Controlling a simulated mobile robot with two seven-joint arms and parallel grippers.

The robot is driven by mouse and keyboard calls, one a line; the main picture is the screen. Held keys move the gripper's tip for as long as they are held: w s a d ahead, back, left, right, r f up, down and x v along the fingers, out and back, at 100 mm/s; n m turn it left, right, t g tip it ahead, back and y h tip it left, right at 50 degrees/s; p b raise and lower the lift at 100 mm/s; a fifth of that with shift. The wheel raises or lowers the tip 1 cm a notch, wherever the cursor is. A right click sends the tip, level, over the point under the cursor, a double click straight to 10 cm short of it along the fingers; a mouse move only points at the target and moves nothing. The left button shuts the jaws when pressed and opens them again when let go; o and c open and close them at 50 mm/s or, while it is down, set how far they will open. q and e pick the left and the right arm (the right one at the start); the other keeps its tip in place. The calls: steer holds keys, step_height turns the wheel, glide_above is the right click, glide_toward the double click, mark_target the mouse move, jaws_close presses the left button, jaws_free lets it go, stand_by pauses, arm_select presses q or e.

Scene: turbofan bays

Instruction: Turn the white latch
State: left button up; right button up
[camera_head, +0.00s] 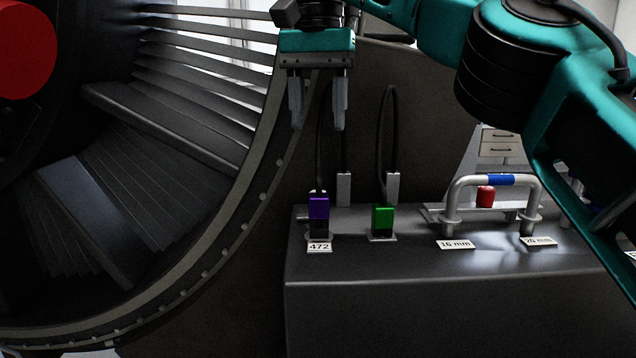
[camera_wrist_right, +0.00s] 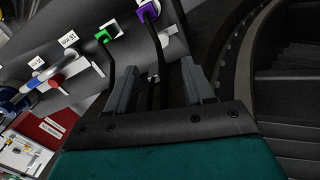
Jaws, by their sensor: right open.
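I cannot make out a white latch for certain in either view. My right gripper (camera_head: 318,126) is open and empty, pointing down in front of the dark panel, above the purple connector (camera_head: 318,208). A green connector (camera_head: 383,218) stands to its right; both have black cables looping up behind them. In the right wrist view the open fingers (camera_wrist_right: 158,78) have the black cables near and between them, with the purple connector (camera_wrist_right: 149,11) and green connector (camera_wrist_right: 107,36) beyond. I cannot tell whether a finger touches a cable. My left gripper is not in view.
A large turbofan (camera_head: 190,110) with a curved rim fills the left. A grey bench (camera_head: 440,300) carries a metal handle with a blue band (camera_head: 500,180), a red piece (camera_head: 486,196) under it, and size labels (camera_head: 456,244). A red panel (camera_wrist_right: 45,132) lies at lower left in the wrist view.

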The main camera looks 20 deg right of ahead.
steer(key=shift+f, duration=5.6)
steer(key=shift+c, duration=0.2)
jaws_close()
steer(key=shift+n, duration=2.3)
steer(key=shift+o, duration=0.2)
jaws_free()
steer(key=shift+r, duration=6.45)
